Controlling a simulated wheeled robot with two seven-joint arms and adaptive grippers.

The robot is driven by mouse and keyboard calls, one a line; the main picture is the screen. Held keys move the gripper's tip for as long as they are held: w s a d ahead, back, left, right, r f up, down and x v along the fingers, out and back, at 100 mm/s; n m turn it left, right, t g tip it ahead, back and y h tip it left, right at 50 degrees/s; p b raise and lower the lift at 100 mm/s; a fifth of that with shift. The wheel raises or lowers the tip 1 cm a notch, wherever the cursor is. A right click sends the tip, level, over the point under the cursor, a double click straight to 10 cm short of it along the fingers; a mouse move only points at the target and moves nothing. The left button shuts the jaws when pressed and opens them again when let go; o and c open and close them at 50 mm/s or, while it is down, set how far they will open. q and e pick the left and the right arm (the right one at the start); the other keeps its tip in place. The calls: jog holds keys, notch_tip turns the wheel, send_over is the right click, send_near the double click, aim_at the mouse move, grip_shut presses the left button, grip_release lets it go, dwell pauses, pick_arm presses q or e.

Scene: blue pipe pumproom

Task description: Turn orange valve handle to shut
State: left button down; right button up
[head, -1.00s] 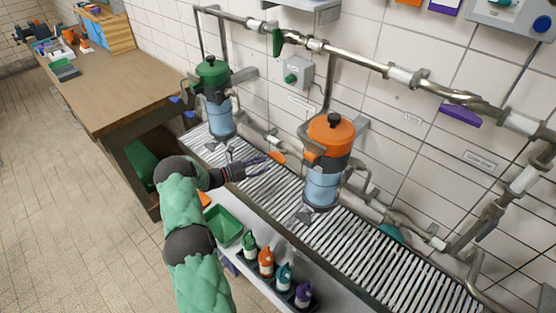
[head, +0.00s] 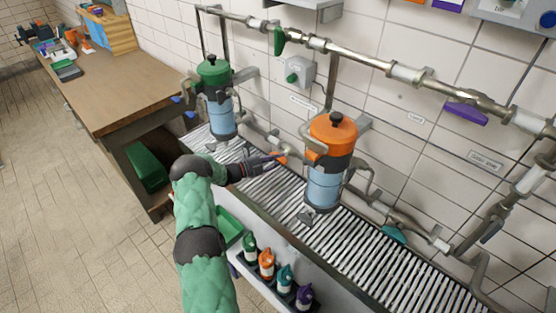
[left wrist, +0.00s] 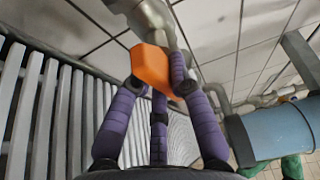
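The orange valve handle (head: 281,159) sits low on the pipe along the wall, left of the orange-topped canister. My left gripper (head: 268,161) is at the handle, reaching in from the left. In the left wrist view the orange handle (left wrist: 152,66) lies between the purple fingers of the left gripper (left wrist: 157,78). One finger overlaps the handle's right side, and the left finger meets its lower left edge. Whether the fingers press on it or only surround it cannot be told. My right gripper is not in view.
The orange-topped canister (head: 325,183) stands close right of the left gripper, and a green-topped canister (head: 218,108) behind it to the left. Slatted grating (head: 372,240) lies below. Several small bottles (head: 267,262) stand in front. Other handles are green (head: 278,41), purple (head: 465,113) and teal (head: 394,234).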

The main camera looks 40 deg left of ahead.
pick_arm(q)
jog(key=shift+m, duration=0.3)
jog(key=shift+r+m+g+y+p, duration=0.1)
jog(key=shift+m+g+y+p, duration=0.35)
jog(key=shift+m+p, duration=0.6)
jog(key=shift+m+g+y+p, duration=0.35)
jog(key=shift+m+p, duration=0.05)
jog(key=shift+m, duration=0.85)
jog(key=shift+a+m+y, duration=0.1)
jog(key=shift+m+y, duration=0.4)
jog(key=shift+m, duration=0.5)
jog(key=shift+m+g+y, duration=0.4)
jog(key=shift+m+y, duration=0.1)
jog(key=shift+m, duration=0.1)
jog(key=shift+m+y+b, duration=0.5)
jog(key=shift+m+y, duration=0.1)
jog(key=shift+m, duration=0.4)
jog(key=m+y+b, duration=0.1)
jog(key=m+b, duration=0.1)
jog(key=b, duration=0.2)
jog(key=shift+y, duration=0.4)
jog(key=shift+a+m+y+b, duration=0.1)
jog(key=shift+m+y+b, duration=0.2)
jog(key=shift+m+b, duration=0.55)
